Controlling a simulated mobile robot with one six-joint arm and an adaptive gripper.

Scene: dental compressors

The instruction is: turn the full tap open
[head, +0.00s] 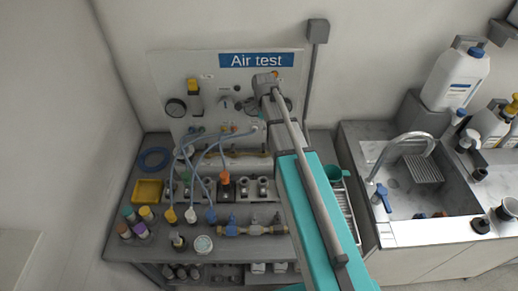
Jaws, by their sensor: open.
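I cannot read any label that marks one as the full tap, and the handle positions are too small to judge. My teal and grey arm crosses in front of the panel's right part and the bench's right side. I cannot make out my gripper's fingers, and the arm hides what lies behind it.
Blue hoses (187,150) hang from the panel to coloured fittings. A yellow tray (147,191), a blue coil (154,160) and several small bottles (139,229) stand at the left. A sink with a curved faucet (408,137) and white jugs (455,78) are at the right.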

